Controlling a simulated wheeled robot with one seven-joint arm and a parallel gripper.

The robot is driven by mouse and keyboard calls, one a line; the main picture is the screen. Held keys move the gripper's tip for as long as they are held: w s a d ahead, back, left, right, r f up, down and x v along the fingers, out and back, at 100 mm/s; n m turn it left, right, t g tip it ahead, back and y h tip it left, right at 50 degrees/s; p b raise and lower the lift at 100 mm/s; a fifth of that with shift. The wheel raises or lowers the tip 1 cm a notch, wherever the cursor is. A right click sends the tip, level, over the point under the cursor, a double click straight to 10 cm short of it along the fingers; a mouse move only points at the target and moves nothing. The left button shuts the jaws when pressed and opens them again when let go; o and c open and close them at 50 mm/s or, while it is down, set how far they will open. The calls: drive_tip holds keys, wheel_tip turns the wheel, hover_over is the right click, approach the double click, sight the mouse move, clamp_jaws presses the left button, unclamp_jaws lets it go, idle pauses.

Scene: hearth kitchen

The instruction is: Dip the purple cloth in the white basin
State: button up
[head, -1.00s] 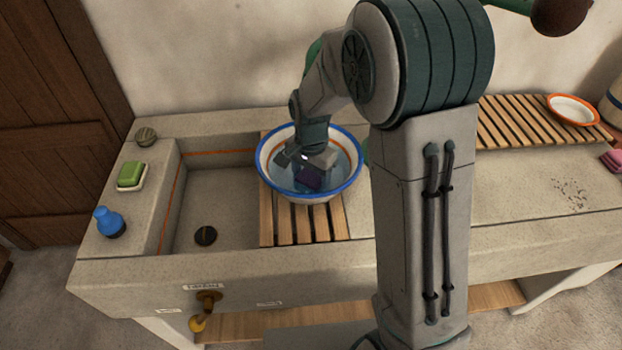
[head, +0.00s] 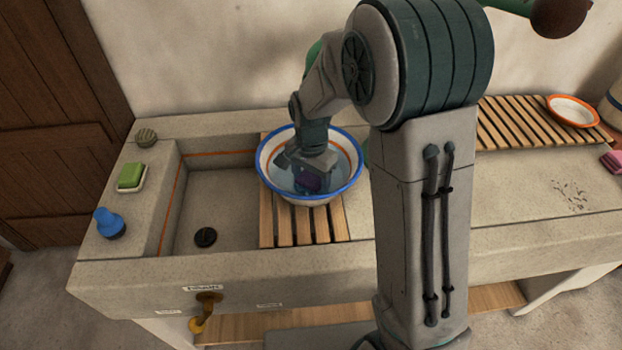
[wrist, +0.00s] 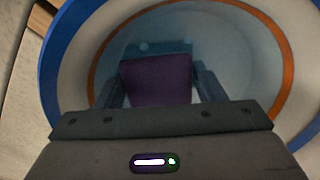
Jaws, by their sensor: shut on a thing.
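The white basin (head: 345,190) has a blue rim and an orange line inside, and it holds water. It stands on the wooden slats over the right part of the sink. My gripper (head: 308,184) reaches down inside the basin and is shut on the purple cloth (head: 309,179). In the wrist view the cloth (wrist: 158,80) is between the two fingers, and the basin (wrist: 74,50) surrounds them. The cloth is low in the basin, at the water; how much of it is under water I cannot tell.
A green sponge (head: 131,175) on a dish, a blue bottle (head: 109,222) and a small round ribbed thing (head: 146,137) stand left of the sink (head: 215,200). An orange-rimmed dish (head: 573,110) sits on a slatted rack (head: 515,122) at right. A pink cloth (head: 612,161) lies at the right edge.

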drive_tip(key=shift+s, duration=0.1)
idle(0.3)
wheel_tip(320, 180, up, 12)
drive_tip(key=p, duration=0.9)
drive_tip(key=shift+r, duration=0.2)
